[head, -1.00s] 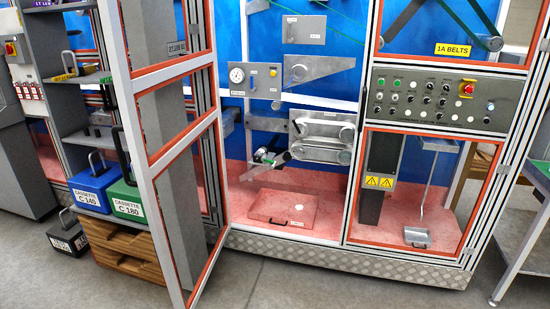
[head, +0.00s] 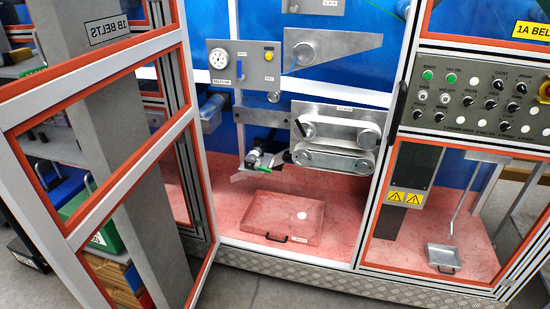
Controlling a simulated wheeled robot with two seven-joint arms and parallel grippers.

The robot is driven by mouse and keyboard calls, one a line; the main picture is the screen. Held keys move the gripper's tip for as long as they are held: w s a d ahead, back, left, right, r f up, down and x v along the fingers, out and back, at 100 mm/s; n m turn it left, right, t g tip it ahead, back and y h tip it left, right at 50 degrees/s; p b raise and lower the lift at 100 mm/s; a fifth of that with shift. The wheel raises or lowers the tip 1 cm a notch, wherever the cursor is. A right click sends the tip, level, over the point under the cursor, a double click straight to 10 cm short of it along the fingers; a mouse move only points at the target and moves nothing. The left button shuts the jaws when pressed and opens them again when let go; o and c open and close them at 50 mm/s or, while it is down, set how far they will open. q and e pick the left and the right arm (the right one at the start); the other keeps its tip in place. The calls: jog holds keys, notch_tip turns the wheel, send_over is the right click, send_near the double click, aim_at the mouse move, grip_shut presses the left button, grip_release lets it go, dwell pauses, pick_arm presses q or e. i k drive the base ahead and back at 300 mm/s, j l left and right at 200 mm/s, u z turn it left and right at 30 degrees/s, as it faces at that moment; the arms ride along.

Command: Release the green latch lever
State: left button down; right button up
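A small green piece (head: 284,183), which looks like the green latch lever, shows inside the open machine cabinet. It sits by a small black-and-silver mechanism (head: 257,160), left of the metal roller unit (head: 333,160). It is small in the picture, so its exact shape and position are hard to tell. Neither of my grippers is in view.
An open orange-edged door (head: 110,205) stands at the left. A red tray (head: 285,218) lies on the cabinet floor below the mechanism. A control panel (head: 480,95) and a closed-off bay are at the right. Grey floor shows in front.

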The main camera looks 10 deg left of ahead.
aim_at(257, 164)
jog(key=i+j, duration=0.1)
jog(key=i, duration=0.35)
jog(key=i+j+z, duration=0.15)
jog(key=i, duration=0.25)
jog(key=i+j, duration=0.1)
jog(key=i, duration=0.3)
jog(key=i+l+z, duration=0.05)
